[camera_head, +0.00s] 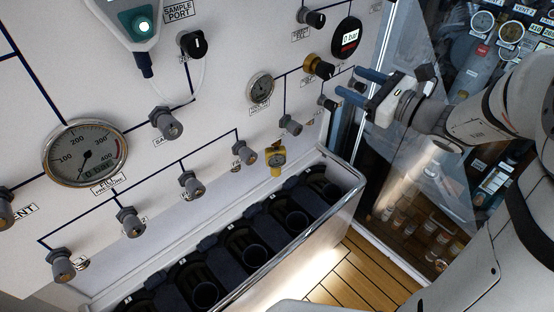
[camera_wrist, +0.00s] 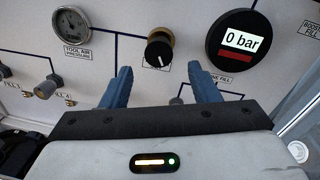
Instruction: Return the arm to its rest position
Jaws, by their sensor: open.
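My gripper (camera_head: 360,84) has two blue fingers and is at the right of the panel in the head view. In the wrist view my gripper (camera_wrist: 160,85) is open, with nothing between the fingers. A black knob with a brass base (camera_wrist: 159,47) shows beyond and between the fingertips; it also shows in the head view (camera_head: 318,66), just left of the fingers. The fingers appear apart from it. My white arm comes in from the right side of the head view.
The white panel (camera_head: 215,130) carries several valve knobs, a large gauge (camera_head: 85,153), a small gauge (camera_head: 260,88) and a round 0 bar display (camera_head: 347,38). Below is a trough (camera_head: 330,205) with dark bottle slots. A glass pane (camera_head: 425,190) stands right of the panel.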

